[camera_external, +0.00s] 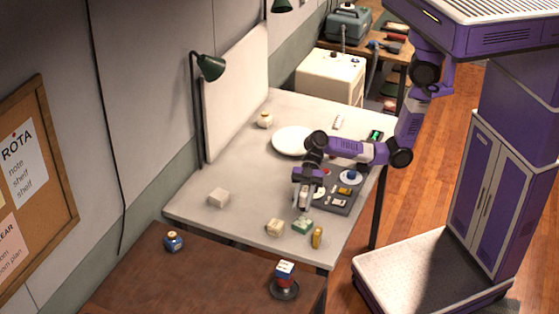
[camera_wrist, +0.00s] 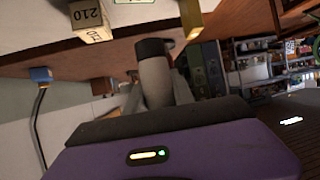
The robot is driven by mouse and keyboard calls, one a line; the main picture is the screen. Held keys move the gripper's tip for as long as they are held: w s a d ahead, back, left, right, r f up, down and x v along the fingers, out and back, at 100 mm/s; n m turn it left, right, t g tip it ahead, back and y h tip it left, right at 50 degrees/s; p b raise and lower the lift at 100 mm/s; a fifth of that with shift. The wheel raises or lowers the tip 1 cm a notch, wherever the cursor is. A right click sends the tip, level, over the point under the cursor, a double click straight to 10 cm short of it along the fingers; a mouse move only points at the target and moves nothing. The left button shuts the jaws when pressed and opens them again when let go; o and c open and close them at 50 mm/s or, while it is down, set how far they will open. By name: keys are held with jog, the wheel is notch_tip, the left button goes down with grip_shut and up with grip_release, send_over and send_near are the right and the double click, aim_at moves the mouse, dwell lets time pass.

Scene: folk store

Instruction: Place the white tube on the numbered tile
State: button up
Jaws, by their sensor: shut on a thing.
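My gripper (camera_external: 304,193) is shut on a pale tube with a dark end (camera_wrist: 155,78), most likely the white tube. In the wrist view it looks grey in shadow and stands out between the fingers. In the external view the gripper points down above the near part of the pale table, and the tube is hard to make out. A cream block marked "210" (camera_wrist: 92,22) shows upper left in the wrist view. It appears to be the cream block (camera_external: 275,227) just left of and nearer than the gripper. It is the only numbered thing I can read.
A green-and-white box (camera_external: 302,227) and a yellow upright piece (camera_external: 317,238) stand close by, near the table's front edge. A dark tray (camera_external: 338,200) with small items lies right of the gripper. A white plate (camera_external: 291,141) is behind. The table's left middle is mostly clear.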

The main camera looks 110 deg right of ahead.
jog(key=shift+f+b, duration=1.65)
jog(key=shift+f, duration=1.6)
jog(key=shift+f, duration=0.1)
jog(key=o, duration=1)
jog(key=shift+c, duration=0.2)
jog(key=shift+s+d+r, duration=0.15)
jog(key=shift+d+r, duration=0.1)
jog(key=shift+r, duration=0.1)
jog(key=p+v, duration=0.3)
jog(key=v, duration=0.8)
jog(key=shift+s+d, duration=0.1)
